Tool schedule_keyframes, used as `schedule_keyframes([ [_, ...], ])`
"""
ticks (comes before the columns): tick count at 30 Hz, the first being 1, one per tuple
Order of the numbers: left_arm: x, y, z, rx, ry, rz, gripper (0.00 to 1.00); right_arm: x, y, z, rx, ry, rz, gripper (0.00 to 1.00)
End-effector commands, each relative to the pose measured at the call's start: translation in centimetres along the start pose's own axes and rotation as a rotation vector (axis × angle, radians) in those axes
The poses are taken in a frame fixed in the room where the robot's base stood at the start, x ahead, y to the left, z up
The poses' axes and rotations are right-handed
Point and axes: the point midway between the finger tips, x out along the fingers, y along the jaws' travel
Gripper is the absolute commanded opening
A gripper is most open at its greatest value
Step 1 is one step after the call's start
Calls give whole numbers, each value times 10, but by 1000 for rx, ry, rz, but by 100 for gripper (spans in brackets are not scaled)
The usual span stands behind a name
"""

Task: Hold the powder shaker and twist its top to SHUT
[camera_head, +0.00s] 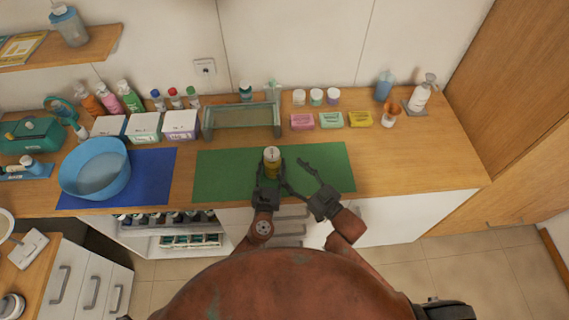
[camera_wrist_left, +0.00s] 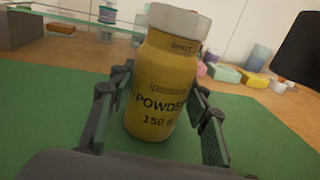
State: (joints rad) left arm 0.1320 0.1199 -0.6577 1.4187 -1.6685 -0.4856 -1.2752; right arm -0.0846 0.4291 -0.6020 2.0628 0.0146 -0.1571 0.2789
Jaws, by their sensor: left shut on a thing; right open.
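The powder shaker (camera_head: 271,161) is a yellow bottle with a whitish top, upright over the green mat (camera_head: 225,173). In the left wrist view the shaker (camera_wrist_left: 158,95) fills the middle, labelled "POWDER 150 g", with "SHUT" printed near its top (camera_wrist_left: 180,22). My left gripper (camera_head: 270,178) is around the shaker's body from the front, its fingers (camera_wrist_left: 155,110) on either side. My right gripper (camera_head: 308,181) is open and empty, to the right of the shaker and apart from it. Whether the shaker's base touches the mat is hard to tell.
A blue basin (camera_head: 95,170) on a blue mat (camera_head: 155,165) stands at the left. Behind the green mat are a rack (camera_head: 242,118), labelled boxes (camera_head: 145,125), and soap bars (camera_head: 331,120). The mat's right part is clear, as is the wooden counter (camera_head: 430,160) beyond it.

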Motion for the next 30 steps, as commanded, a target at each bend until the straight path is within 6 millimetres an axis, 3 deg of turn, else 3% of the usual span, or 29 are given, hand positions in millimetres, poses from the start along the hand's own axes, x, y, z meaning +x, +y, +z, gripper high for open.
schedule_keyframes([
  [14, 0, 0, 0, 0, 0, 0, 19, -7, 0, 0, 0, 0, 0, 57],
  [15, 0, 0, 0, 0, 0, 0, 46, -7, 0, 0, 0, 0, 0, 57],
  [23, 0, 0, 0, 0, 0, 0, 64, -7, 0, 0, 0, 0, 0, 57],
  [30, 0, 0, 0, 0, 0, 0, 64, -7, 0, 0, 0, 1, 0, 57],
])
